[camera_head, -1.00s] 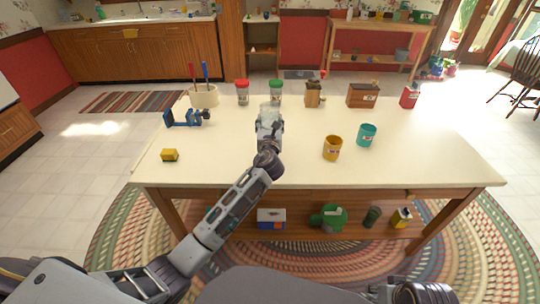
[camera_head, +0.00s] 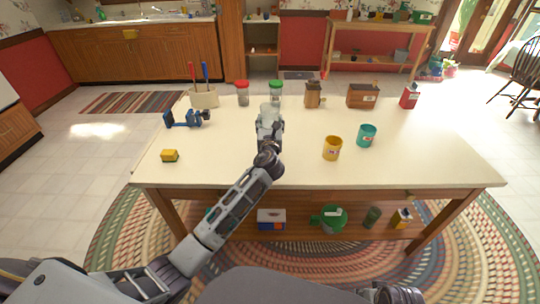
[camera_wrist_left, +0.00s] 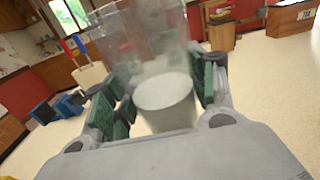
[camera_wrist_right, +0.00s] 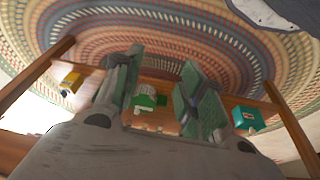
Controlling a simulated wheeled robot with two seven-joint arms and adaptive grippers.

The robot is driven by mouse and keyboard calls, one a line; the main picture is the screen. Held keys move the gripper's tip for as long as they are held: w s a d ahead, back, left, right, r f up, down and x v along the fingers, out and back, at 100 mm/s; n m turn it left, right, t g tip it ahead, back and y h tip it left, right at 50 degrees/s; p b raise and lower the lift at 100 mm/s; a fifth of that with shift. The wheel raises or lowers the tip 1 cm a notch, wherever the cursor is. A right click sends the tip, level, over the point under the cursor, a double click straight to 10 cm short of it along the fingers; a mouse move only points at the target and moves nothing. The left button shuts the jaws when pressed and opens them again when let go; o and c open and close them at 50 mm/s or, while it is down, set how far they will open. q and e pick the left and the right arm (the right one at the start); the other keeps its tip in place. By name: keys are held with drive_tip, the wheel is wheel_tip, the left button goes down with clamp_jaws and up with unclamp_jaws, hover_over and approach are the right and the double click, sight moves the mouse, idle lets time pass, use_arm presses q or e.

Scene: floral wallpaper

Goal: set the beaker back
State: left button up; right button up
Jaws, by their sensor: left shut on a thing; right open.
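A clear glass beaker (camera_wrist_left: 165,85) is between the fingers of my left gripper (camera_wrist_left: 160,95) in the left wrist view. The gripper is shut on it, with green finger pads on both sides. In the head view the beaker (camera_head: 270,112) shows as a pale, see-through shape just beyond my left gripper (camera_head: 271,124), above the middle of the table (camera_head: 225,165). I cannot tell whether its base touches the tabletop. My right gripper (camera_wrist_right: 158,95) is open and empty in the right wrist view, low in front of the table's lower shelf.
Behind the beaker stand a red-lidded jar (camera_head: 242,95) and a green-lidded jar (camera_head: 276,92). A yellow mug (camera_head: 332,148) and a teal mug (camera_head: 366,136) stand to the right. A blue clamp-like tool (camera_head: 183,119) and a yellow block (camera_head: 170,155) lie left. The front middle is clear.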

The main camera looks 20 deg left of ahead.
drive_tip(key=s+f, duration=0.3)
drive_tip(key=f, duration=0.7)
drive_tip(key=s+d+f, duration=0.1)
drive_tip(key=s+f, duration=0.2)
drive_tip(key=f, duration=0.8)
drive_tip(key=s+d+f, duration=0.1)
drive_tip(key=s+f, duration=0.2)
drive_tip(key=f, duration=0.7)
drive_tip(key=shift+d+f+g, duration=0.15)
drive_tip(key=shift+d+g, duration=0.05)
drive_tip(key=shift+g, duration=0.2)
use_arm(q)
drive_tip(key=shift+f+b, duration=0.5)
drive_tip(key=shift+f, duration=0.8)
wheel_tip(320, 180, down, 2)
drive_tip(key=shift+f+b, duration=0.1)
drive_tip(key=shift+b, duration=0.3)
drive_tip(key=shift+f, duration=0.65)
use_arm(e)
wheel_tip(320, 180, up, 5)
drive_tip(key=w+a, duration=0.2)
drive_tip(key=shift+w+a, duration=0.3)
drive_tip(key=shift+w, duration=0.1)
use_arm(q)
drive_tip(key=shift+f, duration=0.15)
